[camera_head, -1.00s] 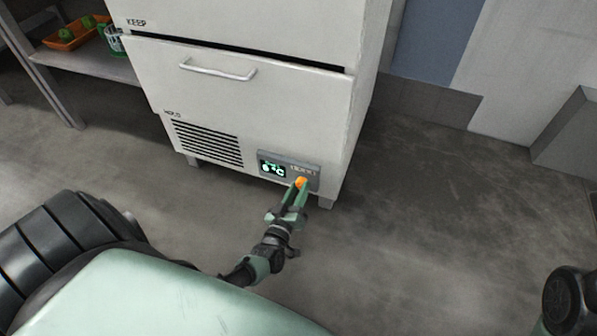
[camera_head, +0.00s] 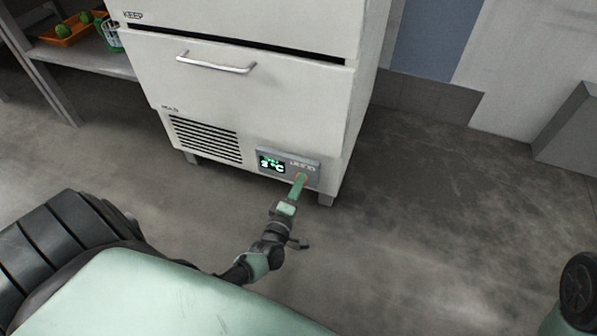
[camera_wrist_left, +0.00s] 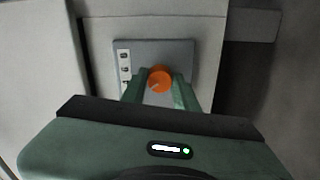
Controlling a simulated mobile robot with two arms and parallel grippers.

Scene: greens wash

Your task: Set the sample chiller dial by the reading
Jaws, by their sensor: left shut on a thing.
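The sample chiller (camera_head: 240,90) is a white cabinet with a drawer and a grey control panel (camera_head: 312,166) low at its right. The panel's lit display (camera_head: 271,164) shows green characters ending in °C; the digit looks like 5 or 8. The orange dial (camera_wrist_left: 159,78) sits on the panel in the left wrist view, with a pale pointer mark at its lower left. My left gripper (camera_head: 300,178) is shut on the dial, one green finger on each side; its fingers mostly hide the dial in the head view. My right gripper is not in view.
A shelf (camera_head: 85,62) at the upper left holds an orange tray (camera_head: 72,36) with green produce and a green-handled container (camera_head: 112,36). The floor (camera_head: 430,230) right of the chiller is clear. A grey block (camera_head: 570,135) stands at the right.

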